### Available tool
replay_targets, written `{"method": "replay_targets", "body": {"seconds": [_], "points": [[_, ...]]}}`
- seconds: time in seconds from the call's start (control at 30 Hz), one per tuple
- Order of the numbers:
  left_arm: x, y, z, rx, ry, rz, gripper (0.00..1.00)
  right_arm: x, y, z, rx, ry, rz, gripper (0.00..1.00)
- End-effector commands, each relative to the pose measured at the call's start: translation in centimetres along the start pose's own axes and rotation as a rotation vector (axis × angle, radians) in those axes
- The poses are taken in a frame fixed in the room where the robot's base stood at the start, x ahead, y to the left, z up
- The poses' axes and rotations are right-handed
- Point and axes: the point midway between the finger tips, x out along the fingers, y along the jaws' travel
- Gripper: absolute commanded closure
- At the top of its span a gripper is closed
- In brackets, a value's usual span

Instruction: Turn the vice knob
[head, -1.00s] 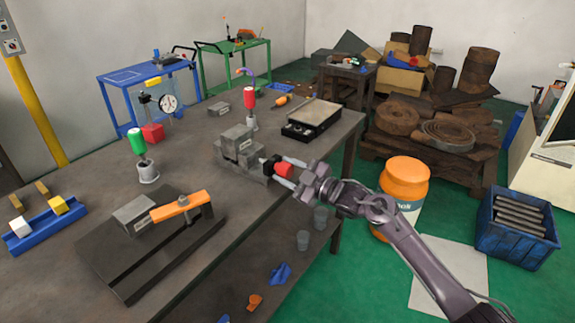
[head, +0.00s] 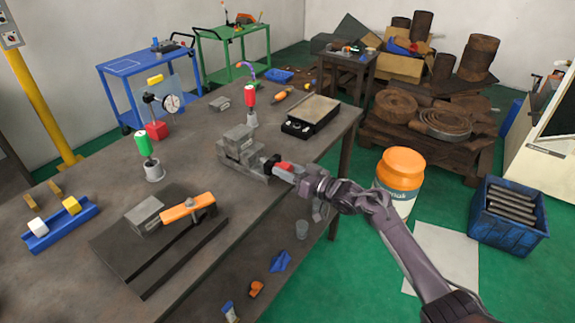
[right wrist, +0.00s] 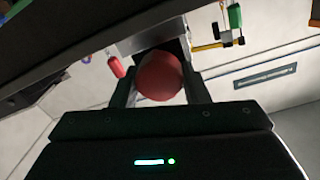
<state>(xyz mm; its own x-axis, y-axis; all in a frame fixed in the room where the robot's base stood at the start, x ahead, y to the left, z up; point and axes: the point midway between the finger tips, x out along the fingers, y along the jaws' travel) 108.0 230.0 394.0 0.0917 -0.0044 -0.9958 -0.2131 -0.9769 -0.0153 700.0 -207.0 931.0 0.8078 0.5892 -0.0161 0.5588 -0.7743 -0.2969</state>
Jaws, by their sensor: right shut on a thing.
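The grey vice (head: 241,153) stands near the right edge of the workbench. Its red knob (head: 284,167) with a black collar sticks out from its right side, towards the bench edge. My right gripper (head: 283,170) is at the knob, its arm coming in from the lower right. In the right wrist view the round red knob (right wrist: 160,76) sits between the two fingers of the right gripper (right wrist: 162,90), which is shut on it. The knob's turn angle cannot be told. My left gripper is not in view.
An orange barrel (head: 400,168) stands on the floor at right.

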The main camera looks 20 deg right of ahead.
Motion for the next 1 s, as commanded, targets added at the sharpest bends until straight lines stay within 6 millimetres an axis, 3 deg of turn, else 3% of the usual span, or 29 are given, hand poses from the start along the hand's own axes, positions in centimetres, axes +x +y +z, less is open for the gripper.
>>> {"method": "replay_targets", "body": {"seconds": [0.3, 1.0], "points": [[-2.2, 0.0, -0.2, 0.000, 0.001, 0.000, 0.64, 0.0, 0.0, 0.0, 0.307, -0.016, -0.001, 0.82], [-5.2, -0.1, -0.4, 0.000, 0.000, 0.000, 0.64, 0.0, 0.1, 0.2, 0.972, -0.040, -0.004, 0.82]]}}
